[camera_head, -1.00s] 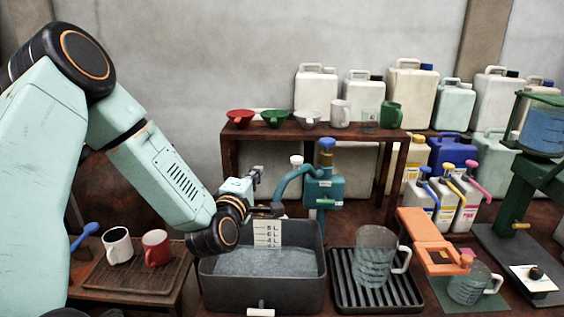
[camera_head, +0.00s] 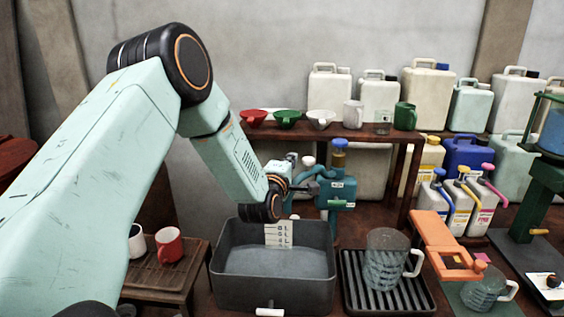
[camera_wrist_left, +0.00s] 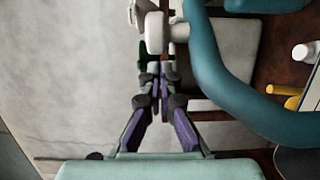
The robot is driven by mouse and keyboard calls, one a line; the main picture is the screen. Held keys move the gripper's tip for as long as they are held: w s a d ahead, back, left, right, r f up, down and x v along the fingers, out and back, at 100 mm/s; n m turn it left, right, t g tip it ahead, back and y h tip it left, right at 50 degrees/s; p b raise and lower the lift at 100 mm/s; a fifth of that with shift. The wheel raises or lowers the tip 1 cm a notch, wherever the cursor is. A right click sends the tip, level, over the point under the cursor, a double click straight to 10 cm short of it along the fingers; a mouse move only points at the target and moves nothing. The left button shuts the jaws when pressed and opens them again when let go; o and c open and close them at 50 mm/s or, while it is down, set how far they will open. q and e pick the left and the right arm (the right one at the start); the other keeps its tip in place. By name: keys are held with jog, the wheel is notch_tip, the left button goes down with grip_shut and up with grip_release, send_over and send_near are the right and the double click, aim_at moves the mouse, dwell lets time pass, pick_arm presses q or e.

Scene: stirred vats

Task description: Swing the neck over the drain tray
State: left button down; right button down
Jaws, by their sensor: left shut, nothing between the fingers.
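The neck (camera_head: 320,171) is a teal curved pipe on the teal pump body (camera_head: 338,192) with a blue knob. It curves left toward the grey basin's side, and my arm hides part of it. In the left wrist view the neck (camera_wrist_left: 235,95) fills the right side. My left gripper (camera_head: 314,187) is at the neck, above the back of the basin. In the wrist view its fingers (camera_wrist_left: 157,85) are shut and empty, just left of the neck; contact is unclear. The black slatted drain tray (camera_head: 372,304) lies right of the basin, with a glass jug (camera_head: 386,262) on it.
The grey basin (camera_head: 228,292) with a scale plate stands in front of the pump. An orange clamp-like tool (camera_head: 438,240) and another glass jug (camera_head: 482,290) are right of the tray. Mugs (camera_head: 169,246) stand at left. A shelf (camera_head: 290,130) with funnels is behind.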

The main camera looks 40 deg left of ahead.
pick_arm(q)
jog(key=shift+s+d+r, duration=0.1)
jog(key=shift+d, duration=0.8)
